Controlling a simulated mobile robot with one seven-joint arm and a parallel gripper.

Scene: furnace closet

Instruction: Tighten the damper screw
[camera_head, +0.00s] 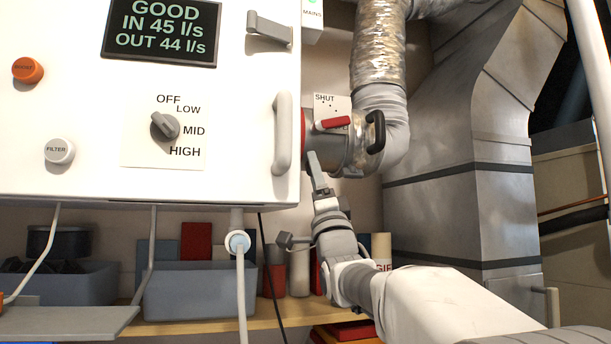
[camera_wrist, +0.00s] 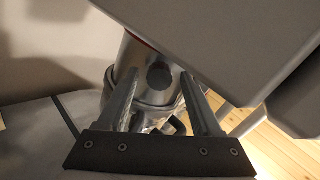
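The damper is a short grey metal duct piece (camera_head: 342,148) on the right side of the white unit, with a red lever (camera_head: 333,123) and a black handle (camera_head: 376,132). A dark round knob, likely the damper screw (camera_wrist: 160,76), shows on the duct's underside in the wrist view. In the head view I cannot make it out. My gripper (camera_head: 317,168) points up from below at the duct. In the wrist view my gripper (camera_wrist: 158,82) is open, with one finger on each side of the knob. I see gaps between knob and fingers; whether they touch is unclear.
The white unit (camera_head: 80,110) with its dial (camera_head: 165,125) and grab handle (camera_head: 283,133) is close on the left. A shelf (camera_head: 200,322) with bins (camera_head: 200,290) lies below. A large metal duct (camera_head: 440,210) stands to the right. A flexible duct (camera_head: 380,45) rises above.

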